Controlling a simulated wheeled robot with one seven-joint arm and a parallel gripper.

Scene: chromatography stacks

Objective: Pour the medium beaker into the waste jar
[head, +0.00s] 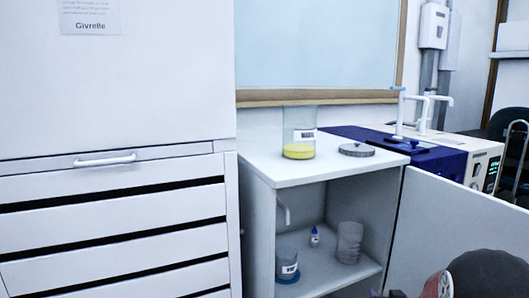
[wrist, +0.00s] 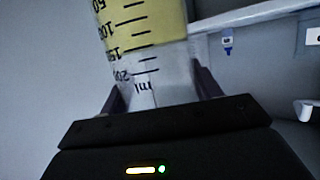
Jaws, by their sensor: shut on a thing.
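In the wrist view my gripper (wrist: 161,92) is shut on a clear graduated beaker (wrist: 165,80), one finger at each side. Yellow liquid fills the beaker to about the 150 mark. The wrist picture is upside down, so the beaker is roughly upright, slightly tilted in the picture. Its base is cut off by the frame edge. In the head view a clear labelled jar (head: 299,135), probably the waste jar, stands upright on the white cabinet top with yellow liquid at its bottom. It looks uncovered. The gripper and held beaker are not clearly seen there.
A grey lid (head: 356,150) lies beside the jar. The open cabinet (head: 262,232) holds a labelled container (head: 287,262), a small dropper bottle (head: 315,237) and a grey cylinder (head: 349,242). Its door (head: 440,235) stands open at right. A blue-and-white instrument (head: 440,158) is behind.

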